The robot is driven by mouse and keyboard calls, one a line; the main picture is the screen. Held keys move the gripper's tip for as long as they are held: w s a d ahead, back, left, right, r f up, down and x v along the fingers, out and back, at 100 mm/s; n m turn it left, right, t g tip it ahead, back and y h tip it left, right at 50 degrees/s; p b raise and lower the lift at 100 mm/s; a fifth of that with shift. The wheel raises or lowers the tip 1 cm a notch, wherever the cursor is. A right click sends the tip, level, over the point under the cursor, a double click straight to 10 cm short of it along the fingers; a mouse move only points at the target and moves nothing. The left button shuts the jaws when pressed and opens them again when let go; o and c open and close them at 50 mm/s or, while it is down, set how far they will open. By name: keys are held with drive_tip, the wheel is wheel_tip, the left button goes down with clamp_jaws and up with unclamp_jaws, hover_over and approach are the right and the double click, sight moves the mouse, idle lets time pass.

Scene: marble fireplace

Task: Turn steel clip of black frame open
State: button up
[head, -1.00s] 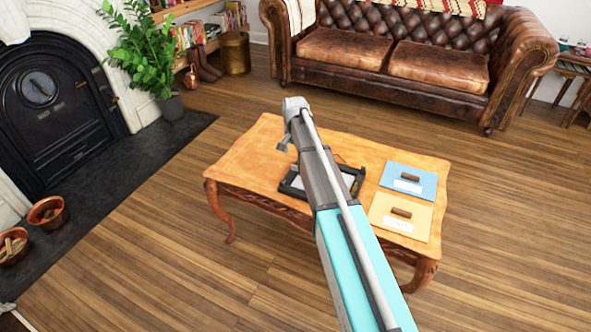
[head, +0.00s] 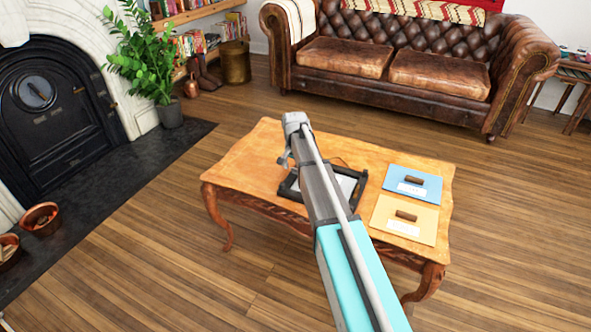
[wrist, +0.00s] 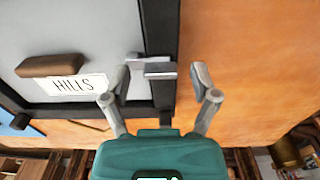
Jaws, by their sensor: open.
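The black frame (head: 289,187) lies on the wooden table, partly hidden behind my arm in the head view. In the wrist view its black side bar (wrist: 161,28) borders a grey back panel (wrist: 105,22), which carries a brown wooden block (wrist: 52,66) and a white label reading HILLS (wrist: 78,86). The steel clip (wrist: 160,69) shows as a short metal bar lying across the side bar. My gripper (wrist: 161,76) is open, with one fingertip to each side of the clip; I cannot tell whether either touches it. My gripper also shows in the head view (head: 284,160).
The table (head: 255,150) has bare wood left of the frame. A blue panel (head: 400,174) and a yellow panel (head: 385,215), each with a brown block and white label, lie on its right. A leather sofa (head: 345,60) stands behind, a fireplace (head: 50,110) at left.

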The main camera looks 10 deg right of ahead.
clamp_jaws()
drive_tip(key=shift+d, duration=0.15)
idle(0.4)
